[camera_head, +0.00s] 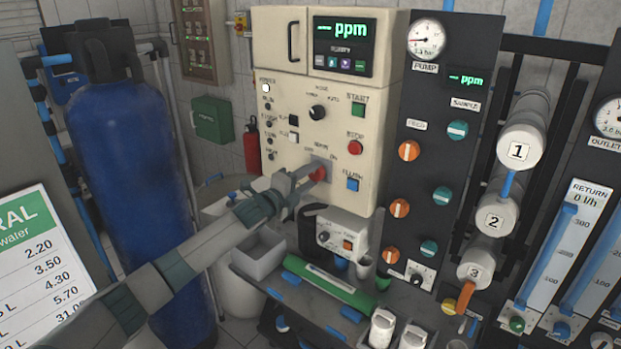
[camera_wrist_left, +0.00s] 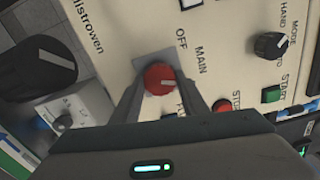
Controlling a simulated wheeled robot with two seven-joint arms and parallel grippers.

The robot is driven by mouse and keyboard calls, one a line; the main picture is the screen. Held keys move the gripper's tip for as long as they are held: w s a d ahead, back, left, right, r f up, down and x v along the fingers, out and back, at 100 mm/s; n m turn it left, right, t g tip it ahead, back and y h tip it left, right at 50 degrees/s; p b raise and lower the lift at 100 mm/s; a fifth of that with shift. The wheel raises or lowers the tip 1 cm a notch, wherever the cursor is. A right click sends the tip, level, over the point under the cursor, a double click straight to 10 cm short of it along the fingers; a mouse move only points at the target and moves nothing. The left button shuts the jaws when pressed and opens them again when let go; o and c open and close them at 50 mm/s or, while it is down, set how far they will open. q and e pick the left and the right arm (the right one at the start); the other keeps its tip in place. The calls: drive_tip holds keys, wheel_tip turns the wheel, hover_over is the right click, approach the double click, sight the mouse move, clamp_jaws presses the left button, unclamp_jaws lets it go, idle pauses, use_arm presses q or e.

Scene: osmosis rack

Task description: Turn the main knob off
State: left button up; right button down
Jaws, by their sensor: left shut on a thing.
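The main knob is a red round knob (camera_wrist_left: 159,78) on a grey square plate, with the labels MAIN and OFF beside it in the left wrist view. In the head view the red knob (camera_head: 318,174) sits low on the cream control panel (camera_head: 285,60). My left gripper (camera_head: 309,176) reaches it from the left, and its fingers (camera_wrist_left: 160,100) lie on both sides of the knob, shut on it. A pale pointer mark shows on the knob's face; its exact setting is hard to read. My right gripper is not in view.
Near the knob are a red STOP button (camera_head: 355,147), a blue FLUSH button (camera_head: 352,184) and a black mode knob (camera_head: 317,112). Below are a small white device (camera_head: 335,235) and a green tube (camera_head: 328,287) on the bench. A blue tank (camera_head: 135,180) stands left.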

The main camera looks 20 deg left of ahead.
use_arm(q)
drive_tip(key=n, duration=1.3)
drive_tip(key=shift+b, duration=0.35)
drive_tip(key=shift+f, duration=0.1)
drive_tip(key=o, duration=1.1)
drive_tip(key=shift+s+a, duration=0.1)
drive_tip(key=shift+s, duration=0.05)
drive_tip(key=shift+b+v, duration=2.95)
drive_tip(key=shift+v, duration=5.6)
